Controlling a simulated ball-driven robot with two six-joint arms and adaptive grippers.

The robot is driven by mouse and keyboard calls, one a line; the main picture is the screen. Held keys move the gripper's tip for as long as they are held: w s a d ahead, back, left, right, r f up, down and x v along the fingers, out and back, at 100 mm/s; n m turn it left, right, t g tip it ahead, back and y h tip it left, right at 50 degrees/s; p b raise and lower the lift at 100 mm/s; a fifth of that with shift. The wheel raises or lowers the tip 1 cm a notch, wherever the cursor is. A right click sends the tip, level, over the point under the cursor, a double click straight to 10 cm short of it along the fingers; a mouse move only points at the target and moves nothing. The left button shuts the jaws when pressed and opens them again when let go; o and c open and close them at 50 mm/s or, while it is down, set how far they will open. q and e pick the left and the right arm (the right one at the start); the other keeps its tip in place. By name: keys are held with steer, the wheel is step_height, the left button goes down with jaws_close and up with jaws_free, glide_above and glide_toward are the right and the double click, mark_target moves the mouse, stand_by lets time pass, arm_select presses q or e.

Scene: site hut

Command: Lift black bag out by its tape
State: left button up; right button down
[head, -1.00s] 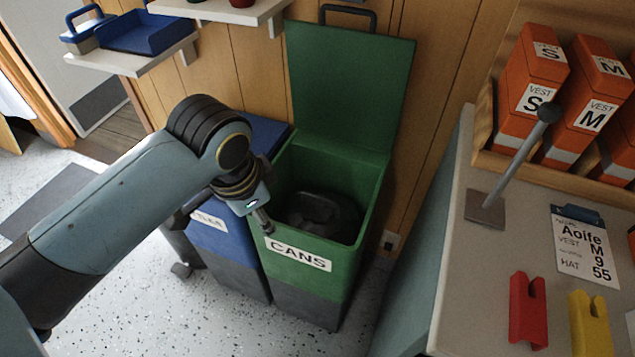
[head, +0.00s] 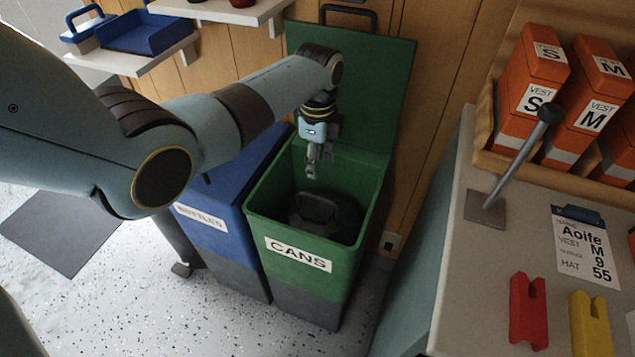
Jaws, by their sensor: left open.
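A black bag (head: 341,222) lies low inside the green bin (head: 262,203) labelled CANS, whose lid (head: 353,90) stands open against the wall. A loop that looks like the bag's tape (head: 314,206) stands up from its top. My left gripper (head: 312,173) points down over the bin's opening, above the bag and apart from it. It is open and empty. My right gripper is not in view.
A blue bin (head: 222,209) labelled BOTTLES stands against the green bin's left side. A counter (head: 462,270) with a lever (head: 516,158), a clipboard (head: 584,247) and orange vest boxes (head: 535,90) is at the right. Shelves (head: 150,57) hang at upper left.

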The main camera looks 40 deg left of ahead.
mark_target(318, 197)
arm_select(q)
step_height(318, 197, down, 12)
steer(key=b, duration=1)
steer(key=shift+r, duration=0.1)
steer(key=shift+f+b, duration=0.5)
jaws_close()
steer(key=shift+r, duration=0.1)
